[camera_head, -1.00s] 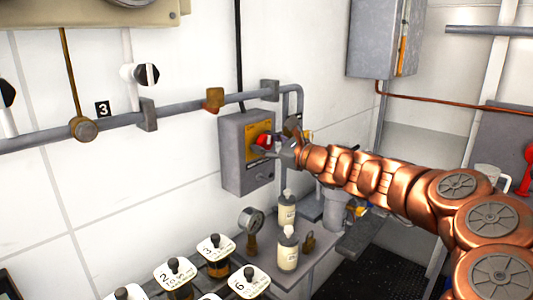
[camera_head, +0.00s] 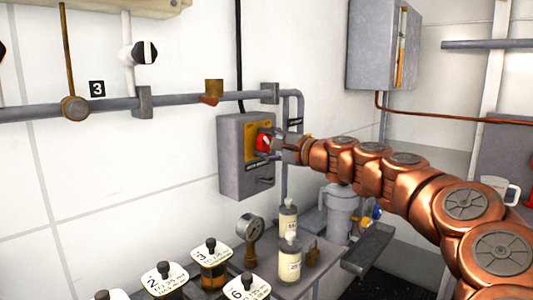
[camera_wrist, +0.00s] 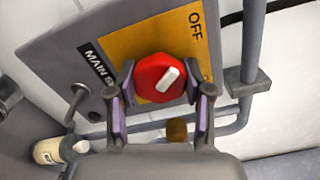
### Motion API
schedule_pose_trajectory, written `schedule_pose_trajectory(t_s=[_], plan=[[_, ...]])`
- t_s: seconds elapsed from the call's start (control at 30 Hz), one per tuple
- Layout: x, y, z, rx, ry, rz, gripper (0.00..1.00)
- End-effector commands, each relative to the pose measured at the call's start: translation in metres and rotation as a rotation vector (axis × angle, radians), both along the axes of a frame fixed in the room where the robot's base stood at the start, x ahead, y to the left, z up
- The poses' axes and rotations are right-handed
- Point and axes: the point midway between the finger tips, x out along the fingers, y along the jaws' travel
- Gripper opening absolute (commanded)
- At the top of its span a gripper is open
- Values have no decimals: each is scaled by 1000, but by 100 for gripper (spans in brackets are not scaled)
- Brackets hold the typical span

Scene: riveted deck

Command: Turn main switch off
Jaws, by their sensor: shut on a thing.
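The main switch is a grey box (camera_head: 232,172) on the white wall, with a yellow plate (camera_wrist: 120,48) and a red knob (camera_wrist: 155,82). The knob also shows in the head view (camera_head: 263,142). In the wrist view, the plate reads "OFF" near its upper right and a black label begins "MAIN S". The knob's white pointer bar (camera_wrist: 167,77) slants up to the right, towards the side with "OFF". My gripper (camera_wrist: 160,95) is shut on the red knob, with its purple-padded fingers on either side. In the head view, my gripper (camera_head: 282,145) meets the box from the right.
A grey pipe (camera_head: 190,97) with brackets runs along the wall above the box. A grey cabinet (camera_head: 375,45) hangs at upper right.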

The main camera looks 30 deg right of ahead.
Motion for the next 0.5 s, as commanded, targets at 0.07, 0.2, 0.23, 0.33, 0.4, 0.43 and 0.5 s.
schedule_pose_trajectory(t_s=[0.07,0.2,0.23,0.33,0.4,0.43,0.5], plan=[[0,0,-2,-36,-9,-1,16],[0,0,-1,-79,-18,0,16],[0,0,-1,-86,-20,0,16],[0,1,-1,-102,-23,0,16],[0,1,-1,-109,-23,1,16],[0,1,-1,-110,-24,1,16],[0,1,-1,-112,-24,0,16]])
